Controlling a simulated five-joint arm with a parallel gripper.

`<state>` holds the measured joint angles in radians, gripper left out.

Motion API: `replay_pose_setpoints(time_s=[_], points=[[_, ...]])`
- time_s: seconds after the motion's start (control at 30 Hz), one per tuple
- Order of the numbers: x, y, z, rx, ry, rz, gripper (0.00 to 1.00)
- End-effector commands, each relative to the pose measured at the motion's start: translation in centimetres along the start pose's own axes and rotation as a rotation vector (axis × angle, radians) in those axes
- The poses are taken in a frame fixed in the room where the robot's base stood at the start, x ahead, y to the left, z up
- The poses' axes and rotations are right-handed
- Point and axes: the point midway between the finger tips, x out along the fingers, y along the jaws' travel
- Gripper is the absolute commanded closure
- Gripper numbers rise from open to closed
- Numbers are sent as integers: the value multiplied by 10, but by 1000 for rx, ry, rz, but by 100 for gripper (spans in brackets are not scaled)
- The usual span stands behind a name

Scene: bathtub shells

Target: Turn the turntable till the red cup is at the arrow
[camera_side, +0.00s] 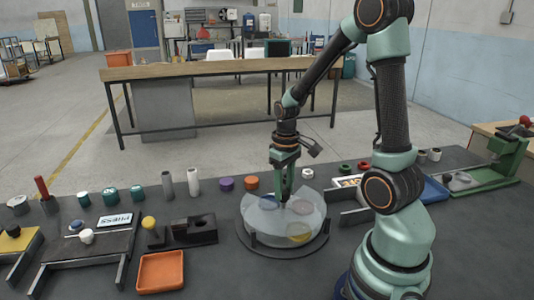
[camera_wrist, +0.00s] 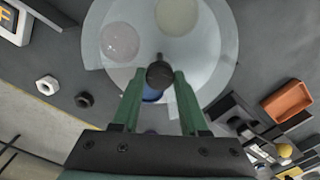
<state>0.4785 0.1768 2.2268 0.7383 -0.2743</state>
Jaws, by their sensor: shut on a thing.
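The turntable (camera_side: 312,222) is a pale, see-through disc in a dark curved base, below my gripper (camera_side: 285,201). In the wrist view my gripper (camera_wrist: 160,78) is shut on a dark upright knob (camera_wrist: 160,72) on the disc (camera_wrist: 210,48). A blue cup (camera_wrist: 152,95) shows partly behind the knob. A pale pinkish cup (camera_wrist: 120,41) lies at upper left and a pale yellowish cup (camera_wrist: 178,14) at the top. In the side view a yellow cup (camera_side: 300,238) is near the front rim. I cannot surely pick out the red cup or the arrow.
An orange tray (camera_side: 161,271) stands left of the turntable, beside a dark block (camera_side: 194,232). Purple (camera_side: 227,184) and orange (camera_side: 252,183) rings lie behind it. A blue tray (camera_side: 428,190) is at right. Two nuts (camera_wrist: 47,85) lie near the disc in the wrist view.

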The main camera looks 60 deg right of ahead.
Motion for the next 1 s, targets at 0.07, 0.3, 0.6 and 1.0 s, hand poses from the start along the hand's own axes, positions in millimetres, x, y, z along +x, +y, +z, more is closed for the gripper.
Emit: replay_pose_setpoints(time_s=[0.07, 0.3, 0.6, 1.0], points=[[-1, 0, 0, -74, 1, 0, 100], [-2, 0, -1, -302, 1, 1, 100], [-2, 0, -1, -587, 1, 1, 100], [-2, 0, -1, -953, 1, 1, 100]])
